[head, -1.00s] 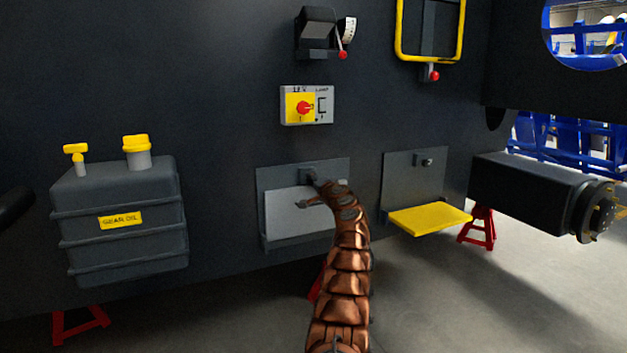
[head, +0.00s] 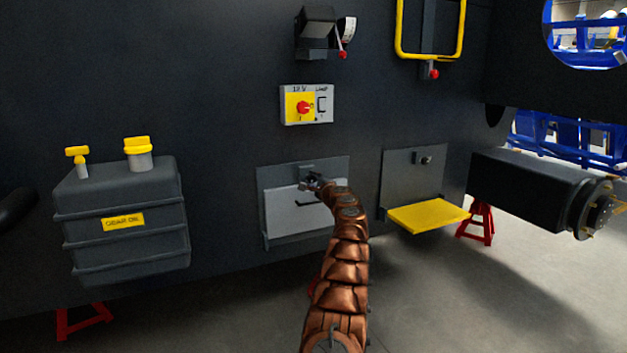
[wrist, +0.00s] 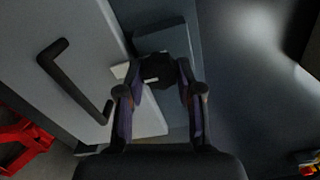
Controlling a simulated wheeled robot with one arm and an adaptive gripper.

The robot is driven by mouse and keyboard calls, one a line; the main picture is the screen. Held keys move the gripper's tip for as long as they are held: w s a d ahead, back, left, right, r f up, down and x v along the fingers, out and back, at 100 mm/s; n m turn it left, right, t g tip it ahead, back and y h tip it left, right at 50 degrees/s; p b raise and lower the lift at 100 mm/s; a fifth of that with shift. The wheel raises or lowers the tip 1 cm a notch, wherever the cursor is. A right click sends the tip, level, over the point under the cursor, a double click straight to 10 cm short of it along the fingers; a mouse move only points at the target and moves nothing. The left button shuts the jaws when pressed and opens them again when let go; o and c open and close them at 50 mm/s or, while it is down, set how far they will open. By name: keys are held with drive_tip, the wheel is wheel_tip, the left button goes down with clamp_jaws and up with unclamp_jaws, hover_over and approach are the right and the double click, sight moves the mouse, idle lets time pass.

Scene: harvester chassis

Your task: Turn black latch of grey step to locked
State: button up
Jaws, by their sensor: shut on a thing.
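The grey step (head: 285,214) is folded up flat against its dark backing plate (head: 263,178); in the wrist view its pale panel (wrist: 80,30) carries a black bar handle (wrist: 75,82). The black latch (wrist: 158,70) is at the step's top edge, in front of a dark block (wrist: 160,38). My gripper (head: 312,184) is at the top of the step. In the wrist view my gripper (wrist: 160,82) has its two fingers on either side of the latch, shut on it. In the head view the fingers and arm hide most of the latch.
A yellow step (head: 428,216) is folded down to the right. A switch box (head: 306,104) with a red knob is above. A gear oil tank (head: 120,225) stands out on the left. An axle (head: 530,190) juts out at right.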

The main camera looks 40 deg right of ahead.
drive_tip(key=shift+f, duration=0.1)
idle(0.4)
drive_tip(key=o, duration=1.2)
drive_tip(key=shift+c, duration=0.2)
drive_tip(key=shift+s, duration=0.1)
drive_tip(key=shift+s+a+r, duration=0.25)
drive_tip(key=shift+s+r, duration=0.05)
drive_tip(key=shift+s, duration=0.2)
drive_tip(key=shift+s+a+f, duration=0.15)
drive_tip(key=shift+s+a, duration=0.05)
drive_tip(key=shift+s, duration=0.2)
drive_tip(key=shift+s+a+f, duration=0.1)
drive_tip(key=shift+s+a, duration=0.05)
drive_tip(key=shift+s, duration=0.25)
drive_tip(key=shift+s+a+r, duration=0.1)
drive_tip(key=shift+s+r, duration=0.1)
drive_tip(key=shift+s, duration=0.45)
approach(313, 179)
drive_tip(key=shift+v, duration=1.05)
